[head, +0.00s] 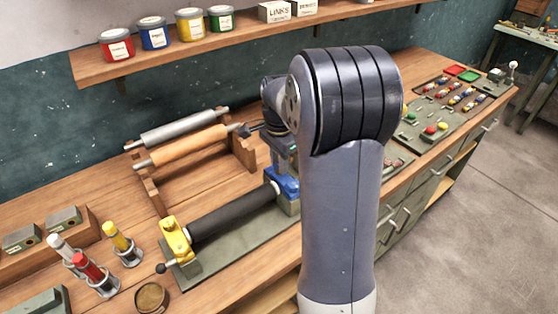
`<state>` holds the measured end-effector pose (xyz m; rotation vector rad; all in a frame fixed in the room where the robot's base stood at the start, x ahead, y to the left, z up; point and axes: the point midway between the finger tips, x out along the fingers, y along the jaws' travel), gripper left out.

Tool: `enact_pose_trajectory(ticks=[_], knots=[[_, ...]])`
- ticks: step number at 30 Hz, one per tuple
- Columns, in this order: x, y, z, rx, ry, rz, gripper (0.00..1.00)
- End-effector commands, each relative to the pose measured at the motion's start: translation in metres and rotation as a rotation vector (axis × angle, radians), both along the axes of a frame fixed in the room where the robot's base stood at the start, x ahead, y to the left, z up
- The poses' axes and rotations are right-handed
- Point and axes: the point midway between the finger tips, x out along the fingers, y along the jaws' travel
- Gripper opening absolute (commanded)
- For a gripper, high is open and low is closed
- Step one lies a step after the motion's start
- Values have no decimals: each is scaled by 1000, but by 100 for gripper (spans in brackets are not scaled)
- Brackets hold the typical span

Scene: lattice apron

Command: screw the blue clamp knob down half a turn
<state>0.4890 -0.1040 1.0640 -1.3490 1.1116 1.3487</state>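The blue clamp (287,184) stands at the right end of a dark roller (232,213) on a green-grey base plate (235,250). Its knob cannot be made out. My gripper (282,160) is directly above the blue clamp, mostly hidden behind my own arm. Its fingertips do not show clearly, so I cannot tell whether it is open or shut, or whether it touches the knob. A yellow clamp (176,240) holds the left end of the dark roller.
A wooden rack (243,152) with a grey roller (185,127) and a wooden roller (190,145) stands behind. Colour tubes (90,270) and a small round tin (151,298) are at left. A shelf (170,56) with paint cans hangs above. Trays (440,110) of small parts lie at right.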

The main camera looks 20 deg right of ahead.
Motion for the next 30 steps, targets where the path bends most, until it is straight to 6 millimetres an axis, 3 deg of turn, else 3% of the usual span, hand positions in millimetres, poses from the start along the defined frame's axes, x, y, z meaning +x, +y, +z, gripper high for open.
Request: enact_pose_trajectory(ticks=[7, 17, 30], knots=[[0, 0, 0, 0, 0, 1, 47], [1, 0, 6, -1, -2, 1, 47], [1, 0, 86, -1, -4, 1, 47]])
